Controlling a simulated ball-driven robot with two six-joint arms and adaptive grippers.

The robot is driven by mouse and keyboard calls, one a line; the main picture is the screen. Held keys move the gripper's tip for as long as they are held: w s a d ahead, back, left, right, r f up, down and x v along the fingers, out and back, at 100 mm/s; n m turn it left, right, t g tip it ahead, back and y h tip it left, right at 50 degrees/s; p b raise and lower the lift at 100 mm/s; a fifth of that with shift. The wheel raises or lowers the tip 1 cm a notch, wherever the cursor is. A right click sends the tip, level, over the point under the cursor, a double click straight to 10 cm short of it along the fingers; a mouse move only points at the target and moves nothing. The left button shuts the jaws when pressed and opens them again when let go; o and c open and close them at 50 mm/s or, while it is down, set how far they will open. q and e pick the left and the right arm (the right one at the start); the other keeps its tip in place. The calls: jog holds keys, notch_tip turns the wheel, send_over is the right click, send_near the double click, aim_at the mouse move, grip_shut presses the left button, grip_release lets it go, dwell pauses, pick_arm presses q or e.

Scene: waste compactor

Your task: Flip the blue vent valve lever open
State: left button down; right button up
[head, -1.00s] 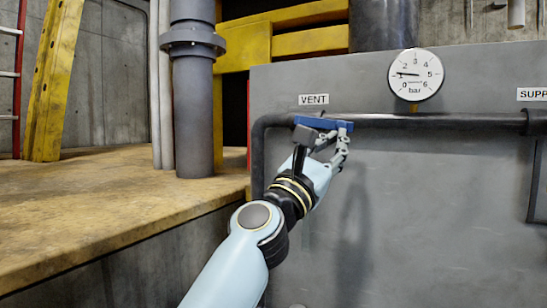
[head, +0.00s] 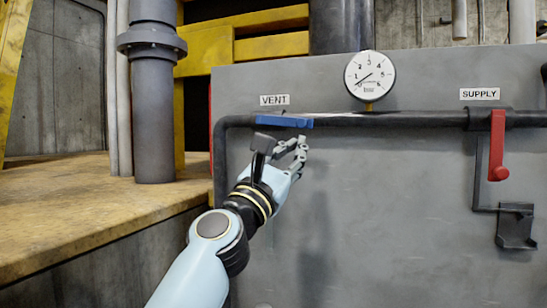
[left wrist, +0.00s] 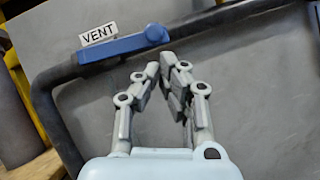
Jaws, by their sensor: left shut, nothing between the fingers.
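The blue vent valve lever (head: 285,121) lies along the dark horizontal pipe, just below the VENT label (head: 274,100). It also shows in the left wrist view (left wrist: 118,47), in line with the pipe. My left gripper (head: 301,146) is just below the right part of the lever in the head view. In the left wrist view its fingertips (left wrist: 165,66) are close together with nothing between them, and they appear apart from the lever's rounded end. My right gripper is not in view.
A round pressure gauge (head: 370,75) stands above the pipe, its needle close to 0. A red supply lever (head: 498,145) hangs down at the right under the SUPPLY label (head: 480,94). A dark bracket (head: 516,226) sits below it. The grey panel (head: 400,220) between is clear.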

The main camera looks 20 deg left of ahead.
pick_arm(q)
jog(key=f+b+v, duration=0.1)
jog(key=b+v, duration=0.3)
jog(key=v, duration=0.7)
jog(key=shift+f, duration=0.2)
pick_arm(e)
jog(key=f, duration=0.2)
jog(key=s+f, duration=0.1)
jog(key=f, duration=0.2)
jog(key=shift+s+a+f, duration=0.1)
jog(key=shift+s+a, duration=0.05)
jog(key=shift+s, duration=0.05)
pick_arm(q)
jog(key=shift+w, duration=0.15)
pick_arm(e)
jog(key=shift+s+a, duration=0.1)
